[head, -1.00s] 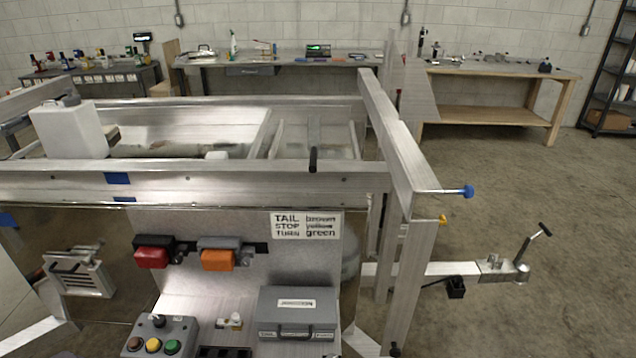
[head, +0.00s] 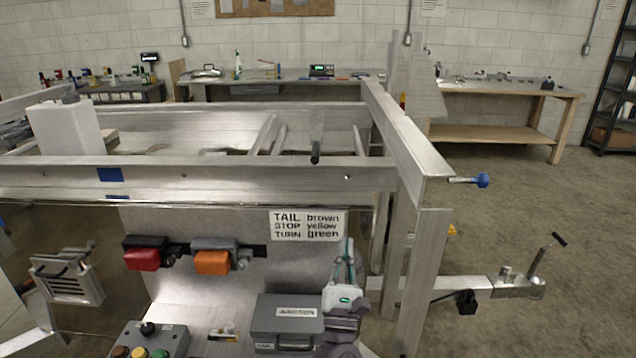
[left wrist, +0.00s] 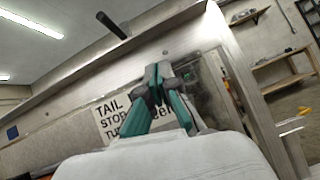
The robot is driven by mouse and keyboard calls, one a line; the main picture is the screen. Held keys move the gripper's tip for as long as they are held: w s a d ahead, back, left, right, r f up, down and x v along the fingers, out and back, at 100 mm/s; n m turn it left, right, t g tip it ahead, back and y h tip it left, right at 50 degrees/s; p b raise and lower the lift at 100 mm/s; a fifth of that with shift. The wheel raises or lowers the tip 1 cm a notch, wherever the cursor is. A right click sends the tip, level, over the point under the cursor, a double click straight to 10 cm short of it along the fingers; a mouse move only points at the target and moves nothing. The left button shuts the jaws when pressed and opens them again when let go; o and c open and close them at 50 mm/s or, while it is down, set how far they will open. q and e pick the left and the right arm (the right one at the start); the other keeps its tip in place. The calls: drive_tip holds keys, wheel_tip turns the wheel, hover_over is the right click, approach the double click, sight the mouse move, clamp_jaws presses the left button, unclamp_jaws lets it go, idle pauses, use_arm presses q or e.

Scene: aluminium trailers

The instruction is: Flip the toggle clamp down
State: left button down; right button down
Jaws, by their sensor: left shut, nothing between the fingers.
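A black-gripped handle, which looks like the toggle clamp's handle (head: 316,152), stands up at the trailer's top rail (head: 240,180). The rest of the clamp is too small to make out. The handle also shows at the upper left of the left wrist view (left wrist: 112,26). My left gripper (head: 347,246) is below and slightly right of the handle in the head view, in front of the panel, apart from the handle. Its green and grey fingers (left wrist: 157,72) come together at the tips, shut and empty. My right gripper is out of view.
A label sign (head: 307,225), a red lamp (head: 146,254) and an orange lamp (head: 212,262) are on the panel. A grey box (head: 287,322) sits close to my left wrist. A blue-tipped rod (head: 481,180) sticks out from the frame's right corner.

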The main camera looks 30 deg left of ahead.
use_arm(q)
drive_tip(key=a+r+n+g+y, duration=0.1)
drive_tip(key=n+y, duration=0.1)
drive_tip(key=n, duration=0.1)
drive_tip(key=s+a+n+g+y, duration=0.1)
drive_tip(key=n+y, duration=0.1)
drive_tip(key=n, duration=0.1)
drive_tip(key=a+r+n+g+y, duration=0.1)
drive_tip(key=n+y, duration=0.1)
drive_tip(key=n, duration=0.1)
drive_tip(key=shift+s+a+r, duration=0.1)
drive_tip(key=shift+s+r, duration=0.25)
drive_tip(key=shift+r, duration=0.1)
drive_tip(key=s+r+p+x, duration=0.2)
drive_tip(key=p+x, duration=0.4)
drive_tip(key=x, duration=0.6)
drive_tip(key=shift+w+r+p, duration=0.25)
drive_tip(key=shift+p, duration=0.15)
